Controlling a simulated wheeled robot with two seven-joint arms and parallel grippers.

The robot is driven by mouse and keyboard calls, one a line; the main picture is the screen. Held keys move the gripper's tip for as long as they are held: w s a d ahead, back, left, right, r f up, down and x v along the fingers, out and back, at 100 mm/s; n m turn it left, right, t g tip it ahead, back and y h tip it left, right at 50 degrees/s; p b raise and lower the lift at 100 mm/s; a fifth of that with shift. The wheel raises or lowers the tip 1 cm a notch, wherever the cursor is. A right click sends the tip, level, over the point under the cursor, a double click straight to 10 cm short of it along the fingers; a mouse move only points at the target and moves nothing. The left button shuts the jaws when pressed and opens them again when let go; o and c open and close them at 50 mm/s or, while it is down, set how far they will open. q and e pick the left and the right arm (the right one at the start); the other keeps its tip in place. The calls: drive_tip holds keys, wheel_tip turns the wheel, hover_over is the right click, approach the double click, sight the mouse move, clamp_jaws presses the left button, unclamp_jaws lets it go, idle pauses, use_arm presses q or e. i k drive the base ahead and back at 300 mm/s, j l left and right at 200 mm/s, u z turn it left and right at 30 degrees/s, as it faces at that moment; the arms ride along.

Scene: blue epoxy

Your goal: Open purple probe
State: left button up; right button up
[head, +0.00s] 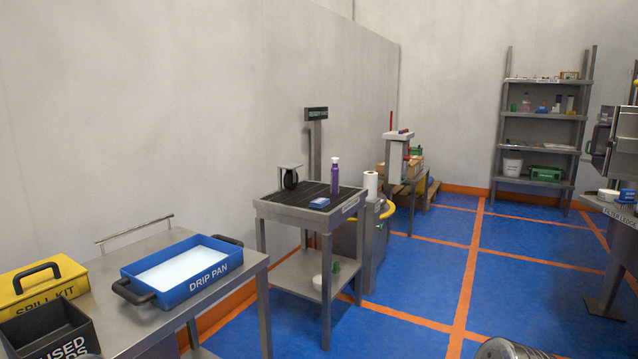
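A slim upright purple object (335,178) with a pale top stands on the dark ribbed top of a grey stand (289,208) in the middle of the head view. It looks like a bottle; I cannot tell from here whether it is the purple probe or whether it is open or shut. No other clearly purple probe shows. Neither of my grippers is in view.
At the left, a metal table (150,330) bears a blue drip pan (208,283) and a yellow spill kit (36,293). Blue floor (415,285) is clear right of the stand.

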sight(335, 173)
drive_tip(key=i+l+z, duration=0.1)
drive_tip(key=i+l, duration=0.35)
drive_tip(key=i, duration=0.15)
drive_tip(key=i+l, duration=0.45)
drive_tip(key=l+u, duration=0.05)
